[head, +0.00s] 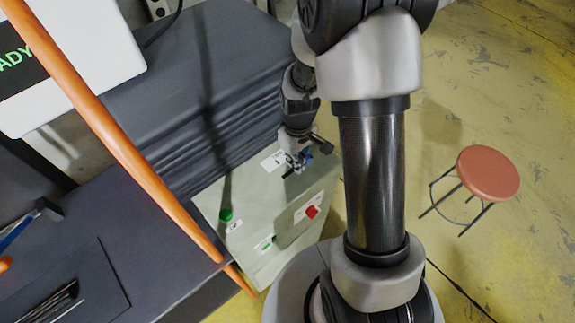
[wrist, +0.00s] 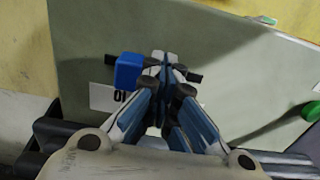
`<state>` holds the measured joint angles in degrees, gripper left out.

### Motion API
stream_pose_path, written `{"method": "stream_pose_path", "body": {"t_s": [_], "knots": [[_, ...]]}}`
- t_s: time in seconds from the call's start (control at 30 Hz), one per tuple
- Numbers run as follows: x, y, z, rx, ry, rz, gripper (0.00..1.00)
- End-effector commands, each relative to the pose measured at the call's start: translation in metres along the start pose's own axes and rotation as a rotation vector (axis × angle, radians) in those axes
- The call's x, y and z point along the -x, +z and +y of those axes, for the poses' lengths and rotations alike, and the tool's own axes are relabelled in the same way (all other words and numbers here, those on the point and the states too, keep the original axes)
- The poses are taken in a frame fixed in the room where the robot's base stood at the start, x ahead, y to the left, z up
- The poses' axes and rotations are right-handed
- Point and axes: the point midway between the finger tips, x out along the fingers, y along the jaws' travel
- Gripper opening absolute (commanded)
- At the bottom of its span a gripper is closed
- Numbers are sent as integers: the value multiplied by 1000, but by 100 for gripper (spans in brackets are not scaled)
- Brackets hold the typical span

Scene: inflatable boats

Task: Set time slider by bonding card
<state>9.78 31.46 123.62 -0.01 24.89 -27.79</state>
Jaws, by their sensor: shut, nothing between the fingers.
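The time slider has a blue knob (wrist: 128,72) near the left end of a dark slot (wrist: 195,77) in the wrist view. It sits on a grey-green control box (head: 250,205). My gripper (wrist: 165,68) is shut and empty, its fingertips over the slot just right of the knob; I cannot tell whether they touch it. In the head view my gripper (head: 298,163) is low over the box's far part. A white label (wrist: 104,97) with partly hidden black marks lies beside the slot. I cannot make out a bonding card for certain.
The box also carries a green button (head: 226,215) and a red control (head: 312,211). A dark layered stack (head: 190,110) stands behind it. An orange bar (head: 130,150) crosses the left. A red stool (head: 488,172) stands on the open yellow floor at right.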

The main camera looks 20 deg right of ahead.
Motion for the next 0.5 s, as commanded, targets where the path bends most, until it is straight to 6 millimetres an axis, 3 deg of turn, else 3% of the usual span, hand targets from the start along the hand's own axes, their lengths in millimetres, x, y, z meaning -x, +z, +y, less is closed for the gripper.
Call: {"method": "stream_pose_path", "body": {"t_s": [0.17, 0.5], "knots": [[0, 0, 6, -1, 0, 0, 0], [0, 0, -4, 1, 0, -1, 0]]}}
